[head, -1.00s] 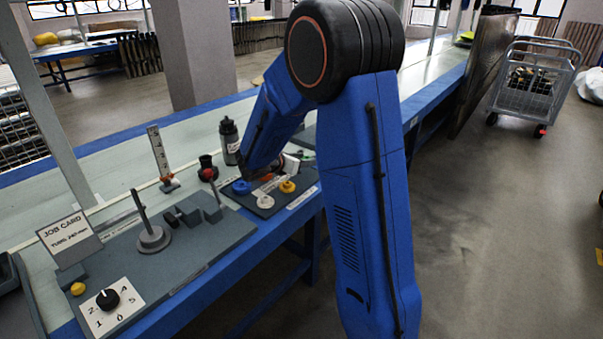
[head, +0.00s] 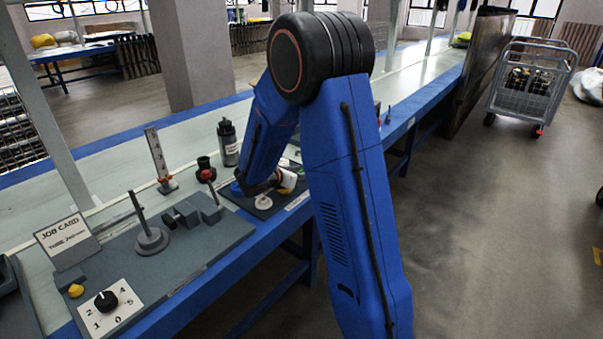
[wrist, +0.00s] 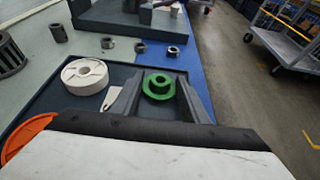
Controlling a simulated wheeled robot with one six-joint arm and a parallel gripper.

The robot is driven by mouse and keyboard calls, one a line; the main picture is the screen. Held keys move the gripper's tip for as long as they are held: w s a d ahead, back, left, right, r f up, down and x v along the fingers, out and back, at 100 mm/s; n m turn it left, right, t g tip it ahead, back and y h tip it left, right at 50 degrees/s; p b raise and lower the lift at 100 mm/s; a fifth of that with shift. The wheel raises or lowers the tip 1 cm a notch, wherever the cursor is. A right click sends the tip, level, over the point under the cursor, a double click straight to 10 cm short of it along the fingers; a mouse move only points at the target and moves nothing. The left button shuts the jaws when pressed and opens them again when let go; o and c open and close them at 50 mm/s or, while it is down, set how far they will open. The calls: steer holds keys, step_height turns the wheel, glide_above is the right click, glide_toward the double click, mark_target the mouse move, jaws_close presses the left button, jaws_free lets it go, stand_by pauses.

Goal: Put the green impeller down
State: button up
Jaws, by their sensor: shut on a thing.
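The green impeller (wrist: 158,86) shows in the wrist view between the two grey fingers of my gripper (wrist: 160,80), which is shut on it. It is hidden behind my arm in the head view. Below it are the dark tray (wrist: 45,97) and the blue bench edge; I cannot tell whether it touches the tray. A white round part (wrist: 85,76) lies on the tray left of the fingers. In the head view a white impeller (head: 263,201) lies on the dark tray near my wrist.
An orange round part (wrist: 25,134) is at the lower left in the wrist view. Small metal rings (wrist: 140,47) lie on the bench beyond the tray. In the head view a black bottle (head: 228,142), a red-topped part (head: 206,172) and a grey fixture board (head: 150,270) stand nearby.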

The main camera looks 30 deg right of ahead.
steer(key=shift+f, duration=0.25)
